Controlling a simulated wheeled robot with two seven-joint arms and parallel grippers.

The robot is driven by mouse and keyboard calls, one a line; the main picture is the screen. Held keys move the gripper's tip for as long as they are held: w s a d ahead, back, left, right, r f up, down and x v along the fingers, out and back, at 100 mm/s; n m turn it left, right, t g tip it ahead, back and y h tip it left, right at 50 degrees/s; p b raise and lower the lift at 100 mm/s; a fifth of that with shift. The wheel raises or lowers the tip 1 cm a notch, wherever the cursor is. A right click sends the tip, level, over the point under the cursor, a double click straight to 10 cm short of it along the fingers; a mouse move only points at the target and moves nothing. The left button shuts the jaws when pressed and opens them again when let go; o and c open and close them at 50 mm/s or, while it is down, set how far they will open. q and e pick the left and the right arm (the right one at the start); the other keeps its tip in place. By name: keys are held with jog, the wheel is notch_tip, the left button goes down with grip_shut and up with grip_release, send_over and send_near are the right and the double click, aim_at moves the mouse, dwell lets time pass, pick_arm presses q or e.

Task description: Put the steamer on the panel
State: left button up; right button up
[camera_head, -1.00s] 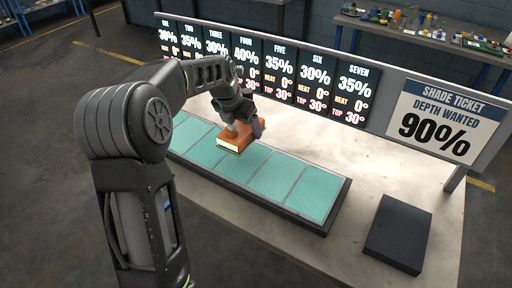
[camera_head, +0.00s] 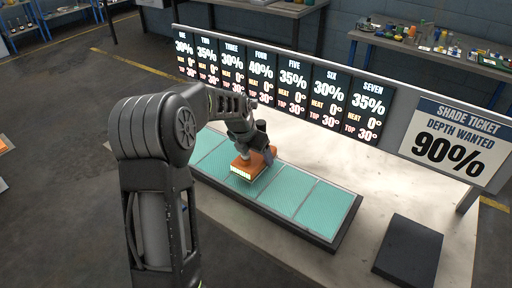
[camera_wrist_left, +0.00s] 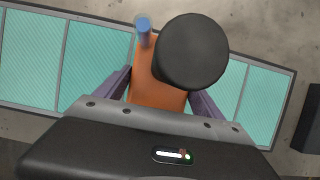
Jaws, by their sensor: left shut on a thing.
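The steamer is an orange block with a pale glowing front edge (camera_head: 242,173), a dark round knob (camera_wrist_left: 190,52) and a blue-tipped peg (camera_wrist_left: 144,30). My left gripper (camera_head: 252,146) is shut on the steamer, with its fingers on either side of the orange body (camera_wrist_left: 155,90) in the left wrist view. The steamer is over the middle of the teal sectioned panel (camera_head: 318,205); I cannot tell whether it touches the surface. The arm hides part of the panel's left end. My right gripper is not in view.
A board of seven depth and heat readouts (camera_head: 290,85) stands behind the panel. A shade ticket sign (camera_head: 448,140) reads 90% depth wanted. A dark flat block (camera_head: 408,248) lies at the right of the pale table (camera_head: 395,195). Shelves with bottles stand at the back.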

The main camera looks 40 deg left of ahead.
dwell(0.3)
pick_arm(q)
jog(key=shift+w+f, duration=0.1)
jog(key=shift+f, duration=1.6)
jog(key=o, duration=1.6)
jog(key=shift+f, duration=0.3)
jog(key=o, duration=0.5)
jog(key=shift+r, duration=0.1)
jog(key=v, duration=1.2)
jog(key=shift+s+d+r, duration=0.1)
jog(key=shift+s, duration=0.1)
